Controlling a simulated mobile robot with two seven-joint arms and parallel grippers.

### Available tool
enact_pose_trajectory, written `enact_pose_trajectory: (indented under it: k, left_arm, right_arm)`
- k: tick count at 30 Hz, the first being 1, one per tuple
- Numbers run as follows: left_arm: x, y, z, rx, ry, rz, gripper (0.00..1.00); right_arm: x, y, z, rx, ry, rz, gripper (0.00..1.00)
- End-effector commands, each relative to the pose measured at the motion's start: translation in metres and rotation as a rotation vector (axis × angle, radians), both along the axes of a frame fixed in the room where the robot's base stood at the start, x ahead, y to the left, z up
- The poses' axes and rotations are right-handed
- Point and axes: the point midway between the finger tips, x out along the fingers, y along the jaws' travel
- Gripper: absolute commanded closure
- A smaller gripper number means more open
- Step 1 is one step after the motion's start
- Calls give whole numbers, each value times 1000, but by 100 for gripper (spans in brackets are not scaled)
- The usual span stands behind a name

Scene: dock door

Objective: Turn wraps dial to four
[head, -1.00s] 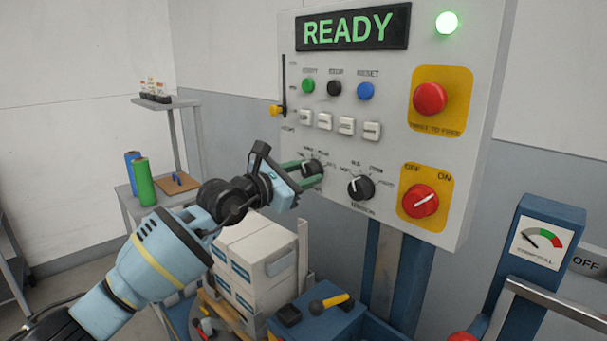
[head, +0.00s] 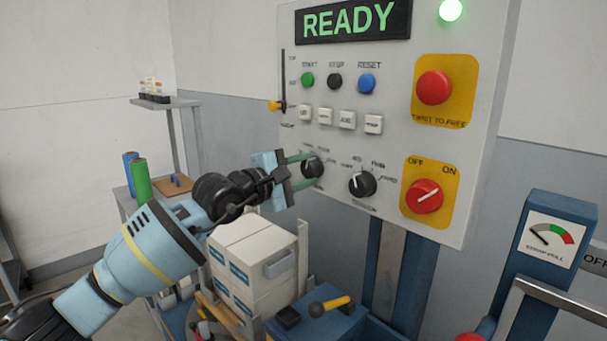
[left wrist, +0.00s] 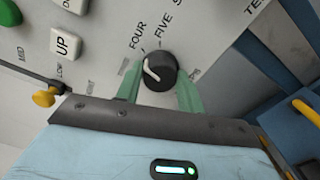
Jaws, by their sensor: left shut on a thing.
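The wraps dial (head: 313,166) is the left black knob on the grey control panel (head: 420,215). In the left wrist view the dial (left wrist: 160,71) has a white pointer line aimed up and left, roughly toward the FOUR label (left wrist: 138,36). The FIVE label (left wrist: 163,26) is to the right of it. My left gripper (head: 309,169) is shut on the dial, with one green finger on each side. In the head view its fingers cover part of the dial and its labels. My right gripper is in neither view.
A second black dial (head: 361,185) and a red OFF/ON switch (head: 424,197) sit to the right. White buttons (head: 325,117) and a yellow-tipped slider (head: 275,106) are above. Stacked boxes (head: 250,262) stand below my arm. The panel display (head: 350,20) reads READY.

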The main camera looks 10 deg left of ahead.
Motion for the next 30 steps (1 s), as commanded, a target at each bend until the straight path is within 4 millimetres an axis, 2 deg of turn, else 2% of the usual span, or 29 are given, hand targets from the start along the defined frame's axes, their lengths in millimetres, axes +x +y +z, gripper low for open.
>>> enact_pose_trajectory:
  k: [9,24,25,30]
  left_arm:
    - [0,0,-1,90,-58,1,85]
    - [0,0,0,104,-67,1,85]
    - [0,0,0,104,-67,1,61]
    - [0,0,0,103,-68,1,40]
  right_arm:
    - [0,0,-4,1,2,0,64]
    - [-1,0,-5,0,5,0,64]
    - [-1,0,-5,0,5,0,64]
    - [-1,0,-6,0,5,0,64]
